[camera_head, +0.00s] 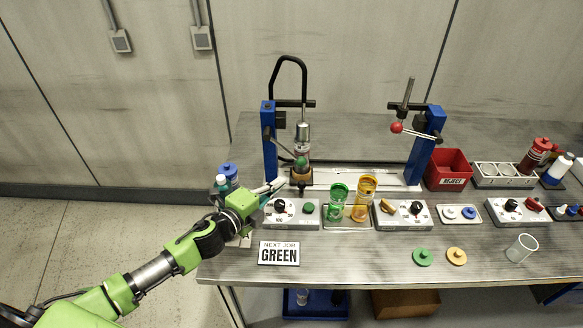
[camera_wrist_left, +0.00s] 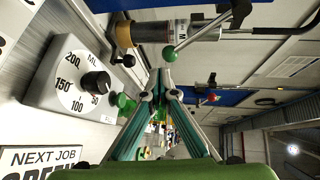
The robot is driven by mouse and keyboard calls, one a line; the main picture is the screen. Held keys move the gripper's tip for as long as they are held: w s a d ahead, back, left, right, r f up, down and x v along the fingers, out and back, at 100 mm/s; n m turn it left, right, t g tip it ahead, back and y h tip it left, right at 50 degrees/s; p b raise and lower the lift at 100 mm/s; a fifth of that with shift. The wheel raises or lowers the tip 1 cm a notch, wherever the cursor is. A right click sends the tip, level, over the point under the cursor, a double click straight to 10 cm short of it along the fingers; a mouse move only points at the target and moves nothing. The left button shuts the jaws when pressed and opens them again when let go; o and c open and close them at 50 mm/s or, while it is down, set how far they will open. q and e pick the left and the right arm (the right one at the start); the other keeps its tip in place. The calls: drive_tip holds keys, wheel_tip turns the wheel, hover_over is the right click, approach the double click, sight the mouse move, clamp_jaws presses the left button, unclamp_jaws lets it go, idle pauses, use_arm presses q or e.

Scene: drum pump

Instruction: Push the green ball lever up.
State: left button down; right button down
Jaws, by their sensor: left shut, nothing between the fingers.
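The green ball (camera_head: 301,163) sits at the end of a lever on the left pump, in front of the pump's metal body (camera_head: 302,132). In the left wrist view the green ball (camera_wrist_left: 169,54) shows on a thin rod, just beyond the fingertips. My left gripper (camera_head: 282,184) is shut and empty, to the left of the ball and slightly lower in the head view. Its fingers (camera_wrist_left: 159,78) also show closed together in the left wrist view. I cannot tell whether they touch the ball. My right gripper is not in view.
A dial box (camera_head: 291,214) stands in front of the left pump, with green (camera_head: 337,203) and orange (camera_head: 364,197) glasses beside it. A sign reading GREEN (camera_head: 279,253) is near the front edge. A second pump post (camera_head: 424,145) with a red ball lever (camera_head: 396,127) stands right.

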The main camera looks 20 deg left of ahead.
sight(300, 165)
use_arm(q)
drive_tip(key=r+p+x, duration=0.1)
drive_tip(key=x, duration=0.5)
drive_tip(key=shift+w+d+p, duration=0.2)
drive_tip(key=shift+w+p, duration=0.15)
drive_tip(key=shift+p, duration=0.05)
drive_tip(key=shift+d+b, duration=0.1)
drive_tip(key=shift+b, duration=0.25)
drive_tip(key=shift+d+r+n+b, duration=0.2)
drive_tip(key=shift+n+b, duration=0.1)
drive_tip(key=shift+b, duration=0.05)
drive_tip(key=shift+w, duration=0.1)
